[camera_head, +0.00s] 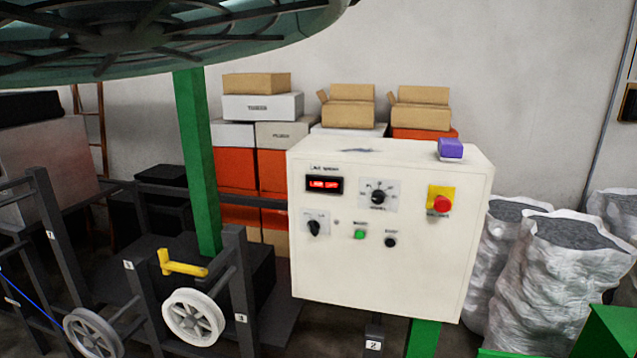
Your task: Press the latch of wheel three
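A white spoked wheel (194,317) sits low in a dark metal frame (240,285), left of the control box. A small tag that looks like a 3 (241,318) is on the frame post just right of this wheel. A yellow latch (183,268) lies above the wheel, its bar pointing right and its left end raised. A second, greyer wheel (93,333) is at lower left, partly cut off by the bottom edge. A blue cable (32,302) runs down toward it from the left edge. My gripper is not in view.
A white control box (390,260) with a red stop button (443,203) and knobs stands at centre right. A purple block (451,148) is on its top. A green post (197,160) rises behind the latch. A large round fan-like disc (130,40) hangs above. White sacks (560,280) stand right.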

